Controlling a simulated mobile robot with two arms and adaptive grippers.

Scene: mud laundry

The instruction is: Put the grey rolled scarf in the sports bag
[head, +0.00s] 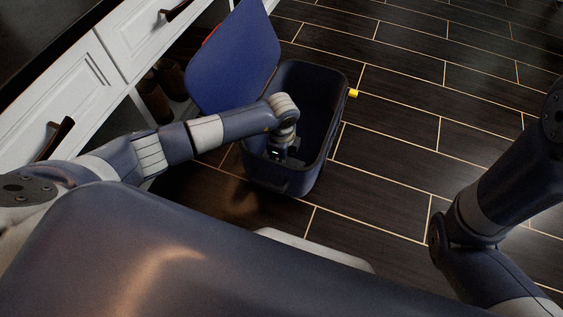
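The sports bag (325,95) is a dark blue, box-like bag standing on the floor in the upper middle of the head view. Its large flat lid (235,62) is open and leans up to the left. My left arm reaches across from the left, and my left gripper (279,154) points down over the near part of the bag's opening. Its fingertips are dark and hard to make out, so I cannot tell whether they hold anything. No grey rolled scarf can be made out; the bag's inside is dark and partly covered by my arm. My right gripper is outside the view.
White cabinets with drawers (75,90) and dark handles line the left side. Brown boots (155,100) stand in an open cubby behind my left arm. A small yellow piece (353,93) sticks out at the bag's right rim. The dark tiled floor (430,110) to the right is clear.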

